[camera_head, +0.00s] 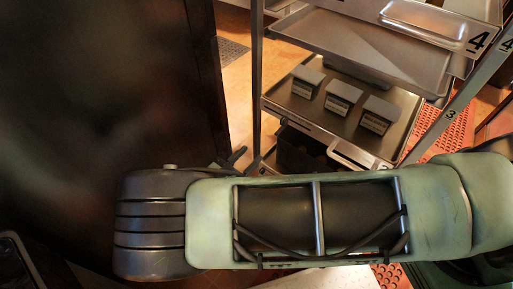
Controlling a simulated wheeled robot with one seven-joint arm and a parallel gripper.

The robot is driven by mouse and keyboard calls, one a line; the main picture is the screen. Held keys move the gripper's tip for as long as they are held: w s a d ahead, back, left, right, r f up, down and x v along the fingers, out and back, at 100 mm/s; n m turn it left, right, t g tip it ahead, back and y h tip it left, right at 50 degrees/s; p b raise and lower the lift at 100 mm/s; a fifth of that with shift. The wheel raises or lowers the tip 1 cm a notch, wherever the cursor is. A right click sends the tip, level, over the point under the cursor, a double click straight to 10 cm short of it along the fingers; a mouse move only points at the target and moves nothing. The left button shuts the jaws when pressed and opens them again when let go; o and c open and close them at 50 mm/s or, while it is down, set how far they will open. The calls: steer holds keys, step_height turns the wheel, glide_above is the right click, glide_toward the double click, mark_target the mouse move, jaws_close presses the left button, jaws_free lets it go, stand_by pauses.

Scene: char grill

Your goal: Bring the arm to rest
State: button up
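My arm (330,217) lies across the lower part of the head view, from the right edge to the left of centre. Its pale green link ends in a dark ribbed joint (150,230). I cannot make out my gripper. A small dark part shows just above the arm, in front of the rack's foot, and I cannot tell what it is. The arm hides what lies directly behind it.
A metal rack with shelves (390,55) stands behind the arm. One shelf (300,118) holds three small labelled boxes (343,97). A metal pan (425,22) sits higher up. A large dark panel (90,90) fills the left. Red perforated matting (450,135) shows at right.

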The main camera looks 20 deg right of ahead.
steer(key=shift+s+a, duration=0.2)
steer(key=shift+a, duration=0.1)
stand_by(0.4)
steer(key=s+d+r+m+g+y, duration=0.2)
steer(key=s+r+m+g+y, duration=0.3)
steer(key=s+r+m+y, duration=0.65)
steer(key=s+d+r+m+g+y, duration=0.35)
steer(key=s+r+m+g, duration=0.35)
steer(key=r, duration=0.9)
step_height(320, 180, up, 15)
steer(key=t+p, duration=0.1)
steer(key=p, duration=1.4)
steer(key=shift+s+a+r+n+p, duration=0.2)
steer(key=shift+s+a+n+p, duration=0.15)
steer(key=shift+a+n+p, duration=0.1)
